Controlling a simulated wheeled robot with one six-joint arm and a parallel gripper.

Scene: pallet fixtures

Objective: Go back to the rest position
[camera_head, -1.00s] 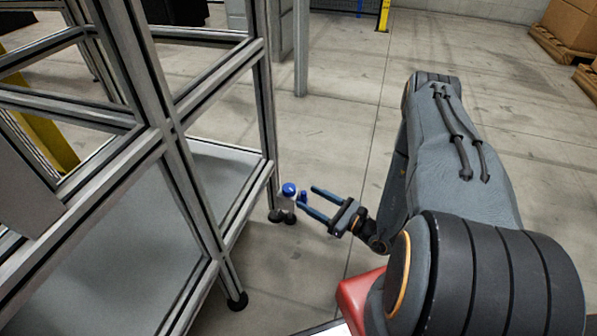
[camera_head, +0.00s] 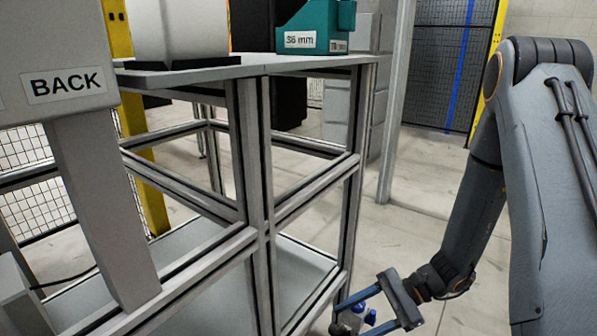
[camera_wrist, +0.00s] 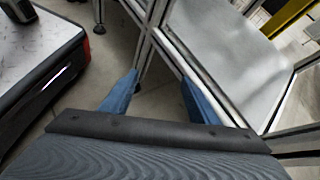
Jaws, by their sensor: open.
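My gripper (camera_head: 354,320) is low at the bottom of the head view, beside the right leg of the metal frame table. Its two blue fingers are spread apart. In the wrist view my gripper (camera_wrist: 160,82) is open, with only floor and frame legs seen between the fingers. A small blue-and-white thing (camera_head: 370,317) shows by the fingers in the head view; I cannot tell what it is or whether it touches them.
The frame table (camera_head: 258,160) fills the middle, close to my gripper. On top are a teal bin (camera_head: 316,30) labelled 36 mm and a white block. A grey panel marked BACK (camera_head: 65,85) stands left. Clear floor (camera_head: 410,190) lies behind my arm.

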